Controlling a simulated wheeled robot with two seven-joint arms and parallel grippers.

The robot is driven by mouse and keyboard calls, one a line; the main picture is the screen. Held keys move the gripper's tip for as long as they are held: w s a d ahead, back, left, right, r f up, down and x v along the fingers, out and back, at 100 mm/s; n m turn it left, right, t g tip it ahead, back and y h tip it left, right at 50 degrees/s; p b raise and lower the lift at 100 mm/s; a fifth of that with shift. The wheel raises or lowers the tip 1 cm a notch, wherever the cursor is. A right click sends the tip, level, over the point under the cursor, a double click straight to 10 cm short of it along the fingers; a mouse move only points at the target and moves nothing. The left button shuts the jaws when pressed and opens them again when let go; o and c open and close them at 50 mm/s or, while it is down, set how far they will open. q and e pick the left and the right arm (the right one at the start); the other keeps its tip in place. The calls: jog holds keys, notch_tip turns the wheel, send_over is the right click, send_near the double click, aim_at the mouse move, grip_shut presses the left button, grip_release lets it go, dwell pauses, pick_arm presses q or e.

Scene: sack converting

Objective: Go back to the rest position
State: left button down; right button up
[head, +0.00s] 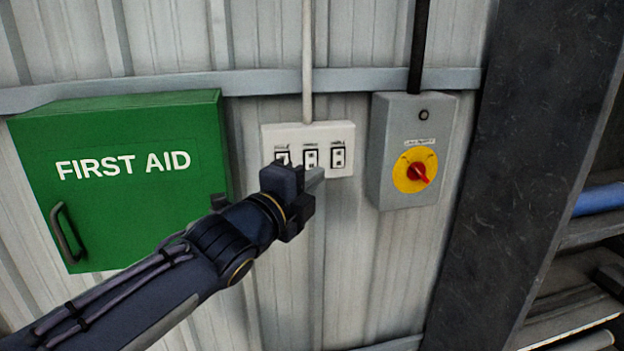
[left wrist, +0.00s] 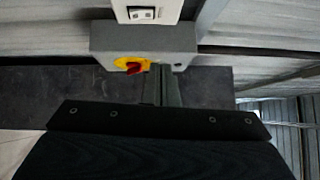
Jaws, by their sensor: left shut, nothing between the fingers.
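My left gripper (head: 316,180) is shut and empty, raised in front of the corrugated wall. In the head view it sits just below and in front of the white switch panel (head: 342,143), covering part of its lower left edge. Whether it touches the panel cannot be told. The left wrist view shows the closed fingers (left wrist: 160,85) pointing past the grey switch box (left wrist: 185,35). My right gripper is in neither view.
A green first aid cabinet (head: 110,200) with a handle is on the wall at left. The grey box (head: 385,150) with a red and yellow rotary switch (head: 415,170) is right of the panel. A dark column (head: 510,170) and shelving (head: 590,235) stand at right.

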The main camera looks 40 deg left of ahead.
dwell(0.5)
pick_arm(q)
jog(key=s+d+f+n+g+h, duration=0.1)
jog(key=s+d+f+n+g, duration=0.3)
jog(key=f, duration=0.5)
jog(key=s+d+f+n+g+h, duration=0.2)
jog(key=s+d+f+n+g, duration=0.2)
jog(key=s+f+n, duration=0.3)
jog(key=s+d+f+n+g+h, duration=0.2)
jog(key=s+d+f+n+g, duration=0.2)
jog(key=f+n, duration=0.4)
notch_tip(320, 180, down, 3)
jog(key=s+g, duration=0.1)
jog(key=s, duration=0.1)
jog(key=shift+s+r+n, duration=0.15)
jog(key=shift+s+n, duration=0.15)
